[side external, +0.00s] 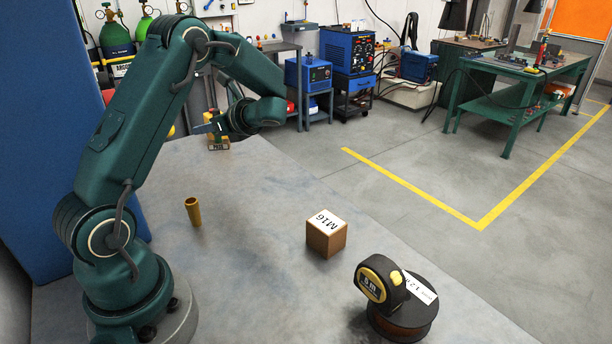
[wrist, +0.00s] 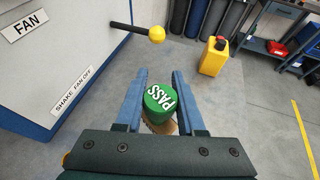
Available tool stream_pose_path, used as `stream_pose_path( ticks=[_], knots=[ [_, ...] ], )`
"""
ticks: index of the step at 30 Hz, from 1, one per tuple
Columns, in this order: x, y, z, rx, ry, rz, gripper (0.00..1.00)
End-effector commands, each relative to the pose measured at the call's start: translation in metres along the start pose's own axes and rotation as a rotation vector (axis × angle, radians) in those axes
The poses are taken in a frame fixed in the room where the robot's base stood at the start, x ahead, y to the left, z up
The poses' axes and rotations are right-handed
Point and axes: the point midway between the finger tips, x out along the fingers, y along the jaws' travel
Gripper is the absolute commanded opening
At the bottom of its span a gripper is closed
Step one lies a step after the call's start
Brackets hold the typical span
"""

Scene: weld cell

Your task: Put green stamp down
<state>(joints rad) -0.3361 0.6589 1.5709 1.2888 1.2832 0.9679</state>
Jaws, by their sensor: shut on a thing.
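The green stamp (wrist: 160,103) shows in the wrist view as a round green cap marked PASS, with a brownish edge below it. It sits between the two blue fingers of my gripper (wrist: 158,100), which is shut on it. In the side view my gripper (side external: 212,128) is at the far end of the grey table (side external: 260,185), pointing down. A small yellow-brown piece with a dark label (side external: 218,146) shows just under the fingers there. I cannot tell whether it touches the table. The green cap is not clear in the side view.
A brass tube (side external: 193,211) stands near my arm. A wooden block marked M16 (side external: 326,236) stands mid-table. A yellow-black tape measure (side external: 380,283) is at a dark spool (side external: 404,318) near the front. The table between tube and block is clear. A yellow-knobbed lever (wrist: 156,34) shows in the wrist view.

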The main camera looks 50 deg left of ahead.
Motion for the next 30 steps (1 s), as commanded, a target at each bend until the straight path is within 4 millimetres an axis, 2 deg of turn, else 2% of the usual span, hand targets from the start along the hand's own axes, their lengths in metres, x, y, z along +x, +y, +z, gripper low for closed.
stream_pose_path(
  ticks=[1,6,12,30],
  knots=[
    [0.012,0.007,0.000,-0.022,0.000,0.056,0.00],
    [0.030,0.018,-0.002,-0.044,0.000,0.113,0.00],
    [0.044,0.020,-0.032,-0.042,0.000,0.117,0.00],
    [0.068,0.019,-0.090,-0.048,-0.001,0.113,0.00]
  ],
)
